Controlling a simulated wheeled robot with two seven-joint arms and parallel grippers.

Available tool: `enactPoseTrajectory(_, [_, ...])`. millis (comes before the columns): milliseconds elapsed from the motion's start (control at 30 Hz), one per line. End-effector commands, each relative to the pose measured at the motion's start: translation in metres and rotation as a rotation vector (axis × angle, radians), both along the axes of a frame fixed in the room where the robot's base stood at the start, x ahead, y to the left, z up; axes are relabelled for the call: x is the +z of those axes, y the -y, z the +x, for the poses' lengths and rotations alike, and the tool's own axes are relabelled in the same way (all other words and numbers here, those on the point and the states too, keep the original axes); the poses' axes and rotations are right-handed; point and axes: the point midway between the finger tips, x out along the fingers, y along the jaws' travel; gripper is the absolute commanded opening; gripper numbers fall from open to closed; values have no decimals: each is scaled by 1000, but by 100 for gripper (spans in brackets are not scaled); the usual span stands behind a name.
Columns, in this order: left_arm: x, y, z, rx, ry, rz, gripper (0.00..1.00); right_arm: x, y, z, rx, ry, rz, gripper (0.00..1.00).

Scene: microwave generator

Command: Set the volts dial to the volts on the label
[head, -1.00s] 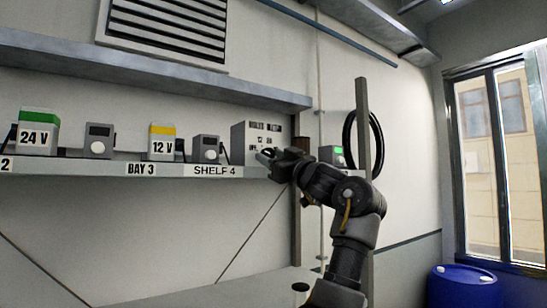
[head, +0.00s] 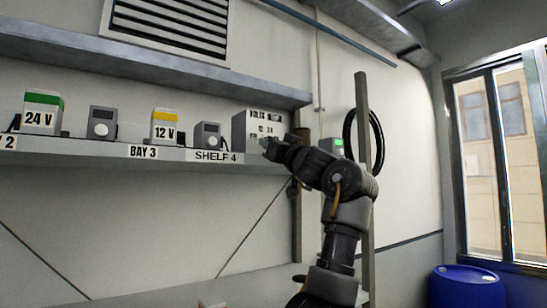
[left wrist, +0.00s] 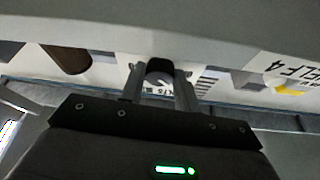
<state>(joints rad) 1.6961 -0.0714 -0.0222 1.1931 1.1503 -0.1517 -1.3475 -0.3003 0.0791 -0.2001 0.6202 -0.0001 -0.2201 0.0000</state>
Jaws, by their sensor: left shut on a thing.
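The grey volts box (head: 242,134) stands at the right end of the shelf in the head view. Dark lettering and numbers show on its front, too small to read surely. My left gripper (head: 266,147) is at the lower right of that front and hides part of it. In the left wrist view my left gripper (left wrist: 159,82) is shut on a dark rounded knob, the dial (left wrist: 158,68), between its two fingers. The dial's pointer setting cannot be read. A green-topped block (head: 41,113) is labelled 24 V and a yellow-topped block (head: 165,127) 12 V. My right gripper is not in view.
The shelf edge (head: 100,150) carries BAY 3 and SHELF 4 labels. An upper shelf (head: 150,72) runs above. A grey post (head: 363,180) stands close by my arm. A blue drum (head: 467,288) is at lower right.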

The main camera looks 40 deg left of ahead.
Motion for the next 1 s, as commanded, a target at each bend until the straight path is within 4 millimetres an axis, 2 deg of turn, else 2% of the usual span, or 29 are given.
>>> enactPoseTrajectory(33, [-4,0,-2,-1,-33,12,9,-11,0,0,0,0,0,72])
enactPoseTrajectory(100, [-4,0,-2,-1,-91,29,9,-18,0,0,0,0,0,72])
enactPoseTrajectory(400, [-1,-1,-4,1,-295,91,9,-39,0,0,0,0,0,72])
enactPoseTrajectory(700, [1,-1,-4,0,-406,125,9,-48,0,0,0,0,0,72])
enactPoseTrajectory(1000, [3,-1,-4,0,-433,133,9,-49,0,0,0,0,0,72])
